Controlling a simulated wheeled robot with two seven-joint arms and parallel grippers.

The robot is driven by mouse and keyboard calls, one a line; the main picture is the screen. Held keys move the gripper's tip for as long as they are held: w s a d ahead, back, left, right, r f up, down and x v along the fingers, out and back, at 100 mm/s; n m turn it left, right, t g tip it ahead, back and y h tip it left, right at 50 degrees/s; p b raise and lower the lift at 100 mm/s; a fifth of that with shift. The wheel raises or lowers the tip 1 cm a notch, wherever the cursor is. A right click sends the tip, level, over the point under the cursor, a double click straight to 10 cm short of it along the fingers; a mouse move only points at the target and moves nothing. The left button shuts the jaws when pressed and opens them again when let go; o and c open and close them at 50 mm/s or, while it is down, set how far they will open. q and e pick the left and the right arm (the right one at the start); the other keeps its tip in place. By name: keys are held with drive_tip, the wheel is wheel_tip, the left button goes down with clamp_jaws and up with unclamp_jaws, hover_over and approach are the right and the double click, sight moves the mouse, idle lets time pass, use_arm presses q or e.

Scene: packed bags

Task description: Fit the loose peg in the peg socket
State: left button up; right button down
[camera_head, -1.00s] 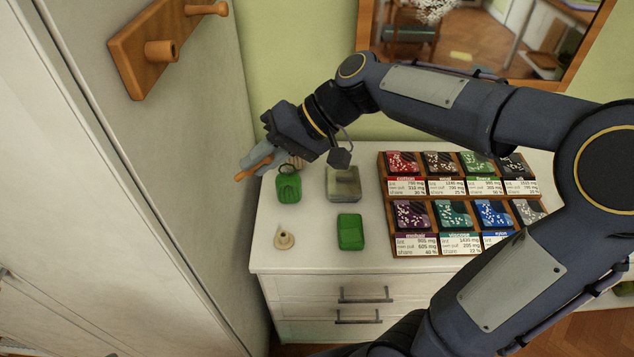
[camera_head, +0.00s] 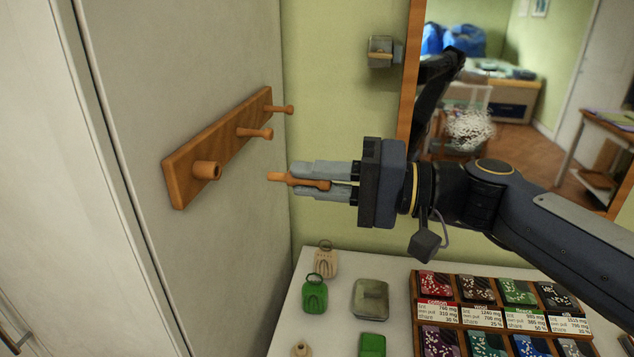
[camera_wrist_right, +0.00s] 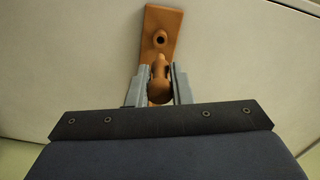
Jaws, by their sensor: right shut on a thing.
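The wooden peg rack (camera_head: 228,140) is fixed to the pale cabinet side, with two pegs in place. The peg socket (camera_head: 206,170), a round hollow boss, is at its near end. My right gripper (camera_head: 297,180) is shut on the loose wooden peg (camera_head: 278,177), which lies level between the fingers with one end pointing left at the rack. A clear gap separates peg and socket. In the right wrist view the peg (camera_wrist_right: 158,78) stands between the fingers, with the dark socket hole (camera_wrist_right: 160,39) just beyond its tip. My left gripper is not in view.
A mirror (camera_head: 411,60) hangs at the right. The space between peg and rack is clear.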

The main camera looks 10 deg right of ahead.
sight(271, 176)
drive_tip(key=shift+f+b, duration=0.1)
drive_tip(key=shift+b, duration=0.3)
drive_tip(key=shift+b+x, duration=0.3)
drive_tip(key=shift+x, duration=2.6)
drive_tip(key=shift+b, duration=0.8)
drive_tip(key=shift+x, duration=1.9)
drive_tip(key=c, duration=1.2)
unclamp_jaws()
